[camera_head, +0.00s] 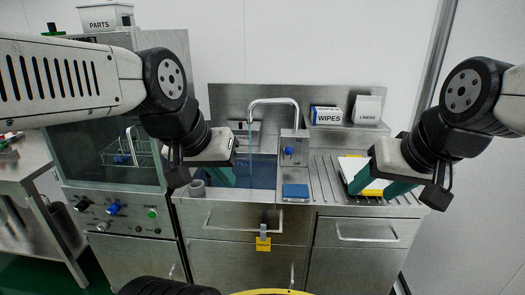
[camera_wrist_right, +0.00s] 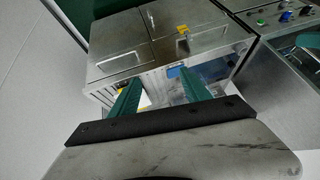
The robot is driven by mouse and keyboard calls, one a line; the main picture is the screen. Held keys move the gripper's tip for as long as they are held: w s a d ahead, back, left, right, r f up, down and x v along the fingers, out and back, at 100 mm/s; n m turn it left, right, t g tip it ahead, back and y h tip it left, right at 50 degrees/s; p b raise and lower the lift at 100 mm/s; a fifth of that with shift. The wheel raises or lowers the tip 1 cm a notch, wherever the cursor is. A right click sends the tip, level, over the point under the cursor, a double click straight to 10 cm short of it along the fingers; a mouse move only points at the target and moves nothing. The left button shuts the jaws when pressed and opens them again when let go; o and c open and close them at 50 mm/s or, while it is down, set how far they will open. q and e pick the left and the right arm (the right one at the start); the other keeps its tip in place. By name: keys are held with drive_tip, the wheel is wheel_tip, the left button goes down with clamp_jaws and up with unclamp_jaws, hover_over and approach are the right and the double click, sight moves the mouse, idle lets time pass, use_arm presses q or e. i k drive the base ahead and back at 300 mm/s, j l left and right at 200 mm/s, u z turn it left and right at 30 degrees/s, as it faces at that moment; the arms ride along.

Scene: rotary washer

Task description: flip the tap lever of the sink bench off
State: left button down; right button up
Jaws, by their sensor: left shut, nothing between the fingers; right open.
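The sink bench (camera_head: 300,211) stands in front of me with an arched metal tap (camera_head: 272,101) over its blue basin (camera_head: 262,172). The tap lever is the small blue piece (camera_head: 288,151) on a metal block right of the spout. A thin blue stream (camera_head: 250,140) hangs below the spout. My left gripper (camera_head: 224,178) is shut and empty over the left part of the basin, left of the stream and apart from the lever. My right gripper (camera_head: 377,186) is open over the ribbed drainboard, right of the lever; its teal fingers also show in the right wrist view (camera_wrist_right: 160,95).
A blue sponge-like block (camera_head: 295,191) lies on the bench's front edge. A white and yellow item (camera_head: 357,172) lies on the drainboard by my right gripper. Wipes (camera_head: 326,115) and liners (camera_head: 367,109) boxes stand on the back shelf. A glass-fronted washer (camera_head: 100,160) stands left.

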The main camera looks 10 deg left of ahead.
sight(288, 151)
drive_tip(key=i+j, duration=0.25)
drive_tip(key=i, duration=0.2)
drive_tip(key=i+j+u, duration=0.15)
drive_tip(key=i, duration=0.3)
